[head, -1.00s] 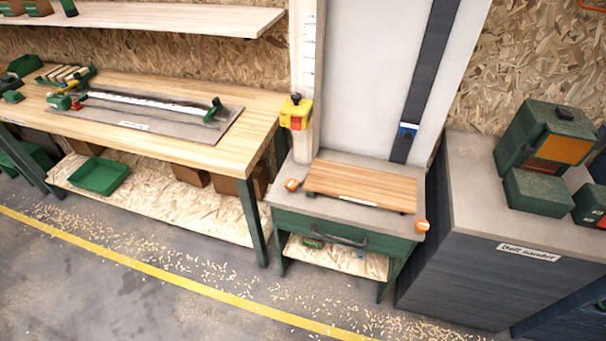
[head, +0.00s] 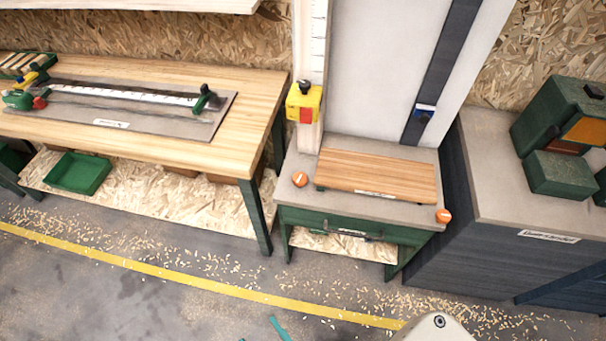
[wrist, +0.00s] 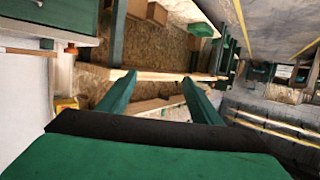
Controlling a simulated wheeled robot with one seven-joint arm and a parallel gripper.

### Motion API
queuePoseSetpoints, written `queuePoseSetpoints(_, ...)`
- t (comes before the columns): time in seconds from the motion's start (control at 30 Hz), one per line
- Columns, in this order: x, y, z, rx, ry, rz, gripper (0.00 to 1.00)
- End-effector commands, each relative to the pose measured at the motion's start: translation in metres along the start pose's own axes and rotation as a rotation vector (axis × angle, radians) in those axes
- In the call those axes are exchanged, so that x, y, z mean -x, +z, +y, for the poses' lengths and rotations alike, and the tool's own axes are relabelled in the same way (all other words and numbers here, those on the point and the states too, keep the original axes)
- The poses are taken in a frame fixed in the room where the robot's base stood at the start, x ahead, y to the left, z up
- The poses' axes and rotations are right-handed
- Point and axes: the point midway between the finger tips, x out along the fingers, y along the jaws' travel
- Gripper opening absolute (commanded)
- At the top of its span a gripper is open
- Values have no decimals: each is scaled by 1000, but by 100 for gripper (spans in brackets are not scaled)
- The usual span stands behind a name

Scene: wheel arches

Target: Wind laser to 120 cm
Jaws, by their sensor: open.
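A yellow block with a red part and a black knob (head: 304,103) sits low on an upright white scale strip (head: 319,40) with tick marks. Its numbers are too small to read. A small blue-and-white piece (head: 424,112) sits on the dark slanted band (head: 440,70) of the grey-white panel to the right. I cannot tell for certain which piece is the laser. In the wrist view my gripper (wrist: 157,85) has its two green fingers spread with nothing between them. It is apart from the yellow block.
A green stand with a wooden board (head: 380,174) and orange knobs (head: 300,180) is below the scale. A workbench (head: 240,130) with a ruler jig stands left. A dark cabinet (head: 480,205) with green boxes stands right. The floor in front (head: 190,305) is open, strewn with shavings.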

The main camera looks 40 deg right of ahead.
Motion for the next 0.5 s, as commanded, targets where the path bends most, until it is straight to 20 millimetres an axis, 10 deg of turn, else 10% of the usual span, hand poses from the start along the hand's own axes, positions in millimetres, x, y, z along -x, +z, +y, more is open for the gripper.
queuePoseSetpoints(0.23,-91,49,46,-19,152,-45,58)
queuePoseSetpoints(0.5,-184,58,125,-53,392,-23,58)
